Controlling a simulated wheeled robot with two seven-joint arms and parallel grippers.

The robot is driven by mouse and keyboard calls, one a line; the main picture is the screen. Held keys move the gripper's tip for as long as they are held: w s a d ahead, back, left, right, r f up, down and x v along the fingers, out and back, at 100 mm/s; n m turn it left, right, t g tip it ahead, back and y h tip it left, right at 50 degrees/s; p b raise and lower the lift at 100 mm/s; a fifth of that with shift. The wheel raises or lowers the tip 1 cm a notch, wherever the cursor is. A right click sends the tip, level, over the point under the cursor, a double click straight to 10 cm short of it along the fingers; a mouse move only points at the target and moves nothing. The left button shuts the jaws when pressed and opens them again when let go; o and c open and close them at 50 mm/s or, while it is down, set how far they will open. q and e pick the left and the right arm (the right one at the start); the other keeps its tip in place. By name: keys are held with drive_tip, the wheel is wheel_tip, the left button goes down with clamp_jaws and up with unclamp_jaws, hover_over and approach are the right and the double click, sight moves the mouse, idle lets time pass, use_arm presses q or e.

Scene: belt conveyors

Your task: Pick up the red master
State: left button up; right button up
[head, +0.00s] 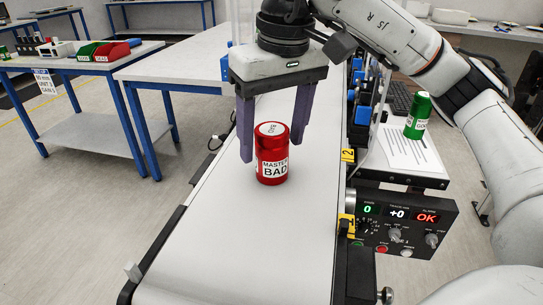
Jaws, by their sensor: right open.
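A red can-shaped master (272,154) stands upright on the white belt conveyor (245,240). Its label reads "MASTER BAD". My right gripper (271,150) comes down from above with its purple fingers spread. One finger is to the left of the red master and the other is at its right, partly behind it. I cannot tell whether either finger touches it. My left gripper does not show.
A green can (418,115) stands on a paper sheet on the right side table. A control box (401,222) with lit displays is fixed at the belt's right side. Red and green bins (111,51) sit on a left table. The near belt is clear.

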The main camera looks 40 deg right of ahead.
sight(270, 152)
drive_tip(key=f, duration=0.4)
drive_tip(key=shift+w+b, duration=0.4)
drive_tip(key=shift+r, duration=0.1)
drive_tip(key=c, duration=1.4)
